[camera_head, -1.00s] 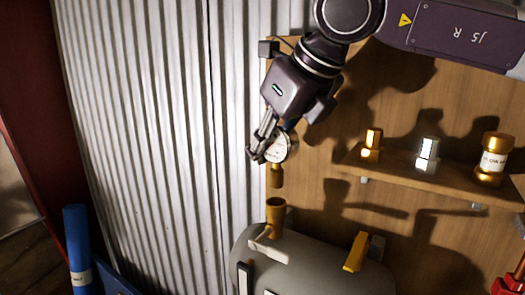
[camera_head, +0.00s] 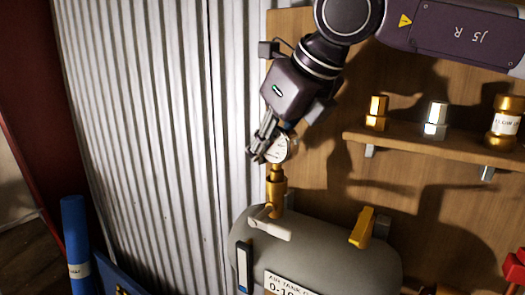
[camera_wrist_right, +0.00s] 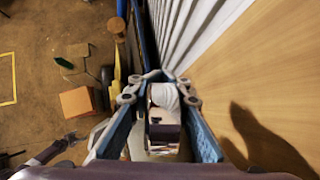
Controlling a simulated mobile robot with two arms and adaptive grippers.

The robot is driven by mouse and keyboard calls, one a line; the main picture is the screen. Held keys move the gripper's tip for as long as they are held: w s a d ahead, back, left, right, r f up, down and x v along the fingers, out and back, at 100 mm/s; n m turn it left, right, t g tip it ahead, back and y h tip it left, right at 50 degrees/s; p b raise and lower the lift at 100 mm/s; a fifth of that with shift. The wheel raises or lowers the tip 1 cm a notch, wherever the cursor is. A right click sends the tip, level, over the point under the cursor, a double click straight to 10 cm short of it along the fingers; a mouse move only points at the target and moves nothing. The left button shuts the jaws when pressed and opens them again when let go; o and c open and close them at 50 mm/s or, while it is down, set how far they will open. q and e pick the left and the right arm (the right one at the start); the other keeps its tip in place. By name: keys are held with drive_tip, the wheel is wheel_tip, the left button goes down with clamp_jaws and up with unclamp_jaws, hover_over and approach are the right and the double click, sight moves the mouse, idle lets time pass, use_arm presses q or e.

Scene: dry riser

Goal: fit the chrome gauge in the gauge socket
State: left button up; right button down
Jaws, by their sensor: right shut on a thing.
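The chrome gauge (camera_head: 279,150) has a round white dial and a brass stem below it. My right gripper (camera_head: 260,150) is shut on it and holds it upright above the grey tank. The gauge also shows between the fingers in the right wrist view (camera_wrist_right: 164,116). The brass gauge socket (camera_head: 275,202) stands on top of the tank. The stem's lower end meets the socket's mouth, in line with it; how deep it sits inside cannot be told.
The grey air tank (camera_head: 330,243) carries a white lever (camera_head: 270,225) and a yellow handle (camera_head: 362,227). A corrugated metal wall (camera_head: 150,130) stands at left.

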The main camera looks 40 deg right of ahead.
drive_tip(key=c, duration=1.7)
unclamp_jaws()
drive_tip(key=shift+c, duration=0.2)
drive_tip(key=v, duration=1.2)
